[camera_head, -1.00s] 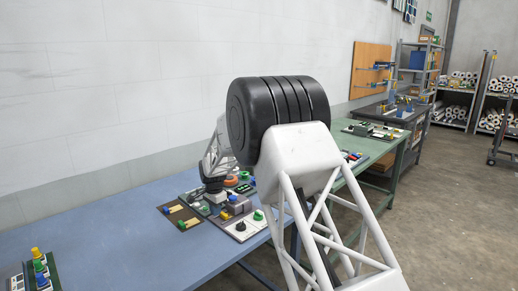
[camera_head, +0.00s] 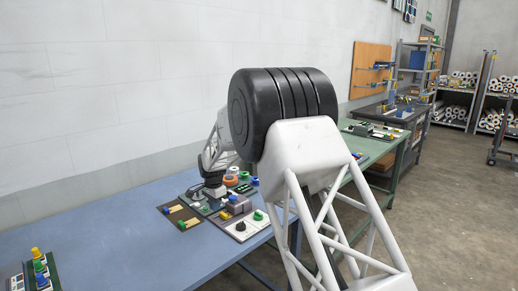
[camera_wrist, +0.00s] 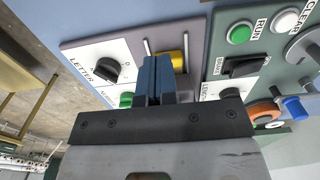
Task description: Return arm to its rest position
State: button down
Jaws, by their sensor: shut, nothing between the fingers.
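My gripper's closed blue fingers (camera_wrist: 155,78) show in the wrist view, shut with nothing between them. They stand over the control panel (camera_wrist: 130,48), in front of a yellow part (camera_wrist: 176,60). A black rotary knob (camera_wrist: 106,70) by the word LETTER is left of the fingers, and a green button (camera_wrist: 127,99) is just beside them. In the head view, my arm's white lattice link and black joint stand in front of the bench. The lower end of my arm (camera_head: 213,185) is over the panels, and its fingertips are too small to make out there.
The blue bench (camera_head: 110,235) runs along the wall, with another control board (camera_head: 40,270) at its near left. A green bench (camera_head: 375,145) stands beyond my arm. To the right of the fingers are a RUN button (camera_wrist: 240,33), a black switch (camera_wrist: 244,66) and an orange ring (camera_wrist: 264,111).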

jog(key=s+d+r+n+t, duration=0.1)
jog(key=s+d+r+n, duration=0.3)
jog(key=s+d+r, duration=1.8)
jog(key=s+d+f+n, duration=0.1)
jog(key=s+d, duration=0.3)
jog(key=s, duration=0.8)
jog(key=s+d+f+n+t, duration=0.1)
jog(key=s+d, duration=0.4)
jog(key=s, duration=0.7)
jog(key=s+d+f+n, duration=0.2)
jog(key=s+d, duration=0.3)
jog(key=s, duration=0.7)
jog(key=shift+s+n+t, duration=0.3)
jog(key=shift+s+n, duration=0.05)
jog(key=shift+n, duration=0.05)
